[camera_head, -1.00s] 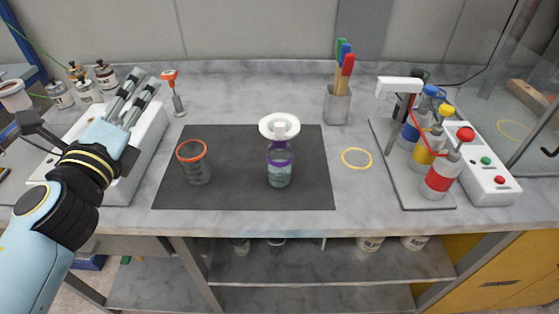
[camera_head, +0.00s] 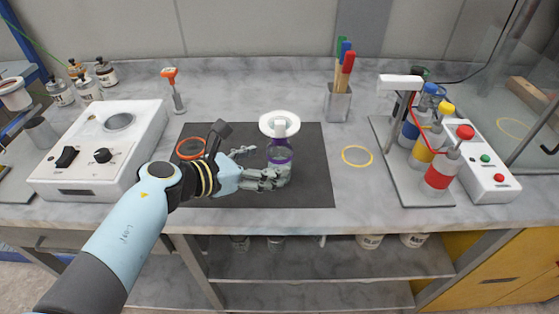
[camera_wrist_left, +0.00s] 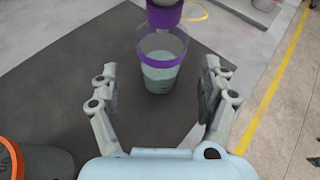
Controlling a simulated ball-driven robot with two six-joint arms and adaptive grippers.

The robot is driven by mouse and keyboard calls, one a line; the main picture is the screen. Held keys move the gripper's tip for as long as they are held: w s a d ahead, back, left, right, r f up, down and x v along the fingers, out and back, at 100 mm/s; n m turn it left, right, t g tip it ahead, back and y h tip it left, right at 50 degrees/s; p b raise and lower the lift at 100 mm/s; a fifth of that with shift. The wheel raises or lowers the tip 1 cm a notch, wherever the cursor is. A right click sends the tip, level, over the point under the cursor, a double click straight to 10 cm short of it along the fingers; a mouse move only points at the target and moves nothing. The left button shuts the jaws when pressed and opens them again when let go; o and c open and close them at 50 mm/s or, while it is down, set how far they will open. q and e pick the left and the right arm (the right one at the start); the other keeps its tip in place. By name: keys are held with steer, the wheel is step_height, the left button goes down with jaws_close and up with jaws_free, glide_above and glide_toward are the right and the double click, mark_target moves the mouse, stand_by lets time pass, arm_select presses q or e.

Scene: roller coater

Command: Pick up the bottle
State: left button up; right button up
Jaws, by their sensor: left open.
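The bottle (camera_head: 281,155) stands upright on the dark mat (camera_head: 310,185). It is clear with a purple band, pale liquid and a white round top. My left gripper (camera_head: 260,166) is low at its left side in the head view, and the near finger overlaps the bottle's lower part. In the left wrist view the bottle (camera_wrist_left: 160,70) stands ahead, centred between the spread fingers of my left gripper (camera_wrist_left: 160,95). The fingers look apart from it. My right gripper is not in view.
A yellow ring (camera_head: 357,156) lies right of the mat. A white device (camera_head: 95,150) is at the left, and a bottle rack (camera_head: 412,185) at the right.

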mark_target(270, 161)
arm_select(q)
steer(key=x, duration=0.4)
steer(key=shift+d, duration=0.1)
steer(key=shift+r, duration=0.1)
steer(key=shift+c, duration=0.5)
steer(key=c, duration=1.1)
